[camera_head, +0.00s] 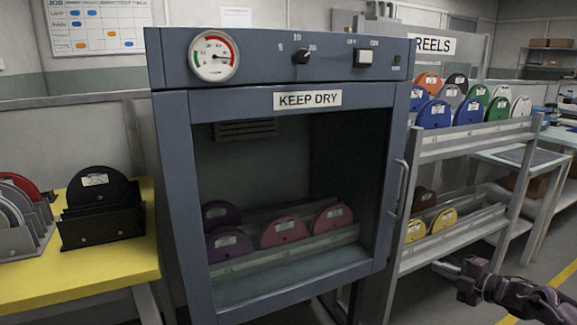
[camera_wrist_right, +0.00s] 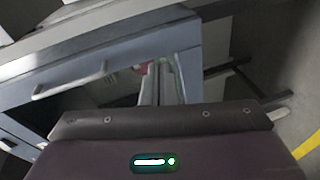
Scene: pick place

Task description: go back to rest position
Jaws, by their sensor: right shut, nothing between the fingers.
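My right gripper (camera_head: 446,268) reaches in from the lower right of the head view, in front of the reel rack. It is shut and empty, apart from the cabinet and the reels. Its closed fingers (camera_wrist_right: 162,82) also show in the right wrist view, with the cabinet behind them. My left gripper is not in view.
The grey-blue dry cabinet (camera_head: 171,180) holds purple and pink reels (camera_head: 284,231). Its handle (camera_head: 399,187) is on the right side. A reel rack (camera_head: 470,142) stands right of it. A yellow table (camera_head: 105,265) with a black reel (camera_head: 103,190) stands left.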

